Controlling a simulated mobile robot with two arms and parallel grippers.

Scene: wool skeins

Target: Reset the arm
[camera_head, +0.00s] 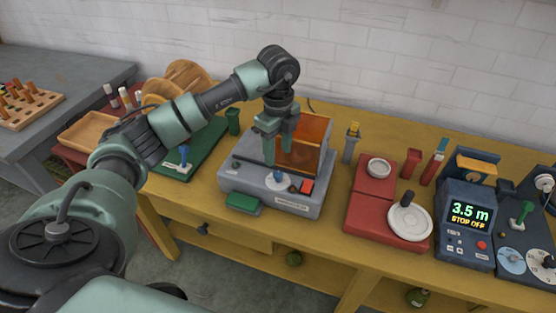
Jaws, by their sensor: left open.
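My left arm (170,125) reaches in from the lower left and arches over the yellow table. My left gripper (270,150) points down, open, over the back left part of a grey machine with an orange see-through cover (304,140). The machine's grey body (245,181) sits on the table. I see nothing between the fingers. I cannot tell whether the fingertips touch the machine. My right gripper is not in view.
A red device with a white disc (408,222) and a display unit reading "3.5 m STOP OFF" (468,213) stand to the right. A green board (205,151) lies left of the machine. A wooden tray (86,133) is farther left. The table's front strip (190,207) is clear.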

